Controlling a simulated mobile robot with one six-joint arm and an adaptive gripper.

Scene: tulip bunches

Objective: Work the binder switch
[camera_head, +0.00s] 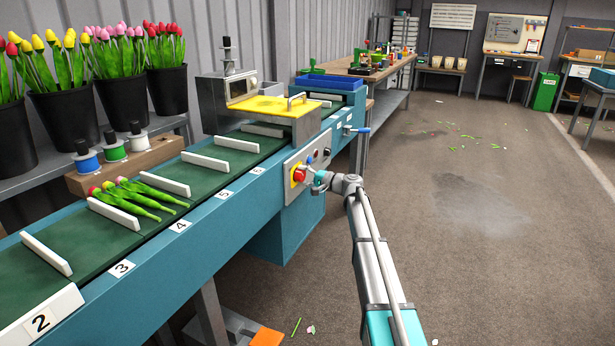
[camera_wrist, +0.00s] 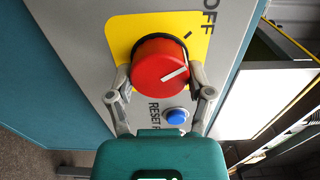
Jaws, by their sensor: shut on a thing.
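The binder switch is a round red knob (camera_head: 299,175) on a yellow plate, on the grey control panel at the side of the conveyor. In the wrist view the red knob (camera_wrist: 158,62) fills the upper middle. A white line on its face points right and slightly up, apart from the black tick beside the word OFF. My gripper (camera_head: 313,180) is at the panel, its two fingers shut on the knob from both sides. The steel binder (camera_head: 215,109) with a yellow top stands over the belt above the panel.
A blue button (camera_wrist: 177,117) marked RESET sits close to the knob, between my fingers. A blue-handled lever (camera_head: 358,130) sticks out farther along. Tulips (camera_head: 135,199) lie on the green belt between white dividers. The floor (camera_head: 470,220) to the right is open.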

